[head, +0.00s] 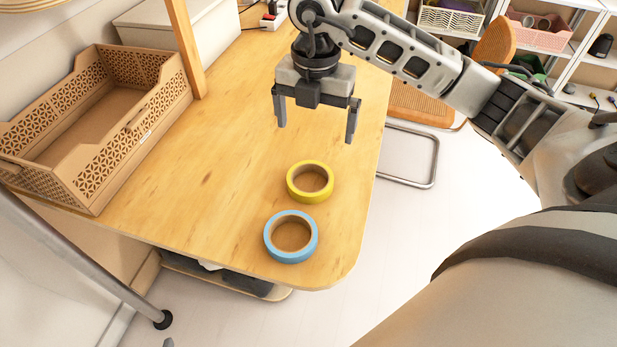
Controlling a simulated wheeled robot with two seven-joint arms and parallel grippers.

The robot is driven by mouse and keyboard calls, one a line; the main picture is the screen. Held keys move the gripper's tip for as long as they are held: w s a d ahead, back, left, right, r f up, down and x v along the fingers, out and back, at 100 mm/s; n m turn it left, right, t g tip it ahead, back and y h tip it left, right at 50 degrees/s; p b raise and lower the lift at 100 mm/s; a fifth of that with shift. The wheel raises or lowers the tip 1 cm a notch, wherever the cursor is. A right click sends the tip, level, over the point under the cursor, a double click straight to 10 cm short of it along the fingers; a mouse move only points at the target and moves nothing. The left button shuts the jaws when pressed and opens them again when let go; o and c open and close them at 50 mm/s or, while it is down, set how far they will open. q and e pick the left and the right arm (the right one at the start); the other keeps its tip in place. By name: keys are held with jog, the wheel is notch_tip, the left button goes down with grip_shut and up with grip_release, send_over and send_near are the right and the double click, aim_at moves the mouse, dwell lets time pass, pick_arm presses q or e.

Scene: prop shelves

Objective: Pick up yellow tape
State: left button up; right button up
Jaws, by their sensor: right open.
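A yellow tape roll (294,192) lies flat on the wooden table (220,170) near its right edge. A blue tape roll (268,240) lies flat just in front of it, close to the table's front corner. My right gripper (316,130) is open and empty, its fingers pointing down. In the picture it is just above and behind the yellow tape, apart from it. My left gripper is not in view.
A brown perforated basket (97,190) stands on the table's left side by a wooden post (185,45). A white box (180,30) and power strip (272,14) are at the back. A chair (415,105) stands beyond the right edge. The table's middle is clear.

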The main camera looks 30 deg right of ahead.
send_over(310, 186)
jog(key=f, duration=0.8)
jog(key=shift+d, duration=0.4)
jog(key=f, duration=0.3)
jog(key=f+p, duration=0.1)
jog(key=f, duration=0.1)
jog(key=shift+a, duration=0.35)
jog(key=c, duration=0.8)
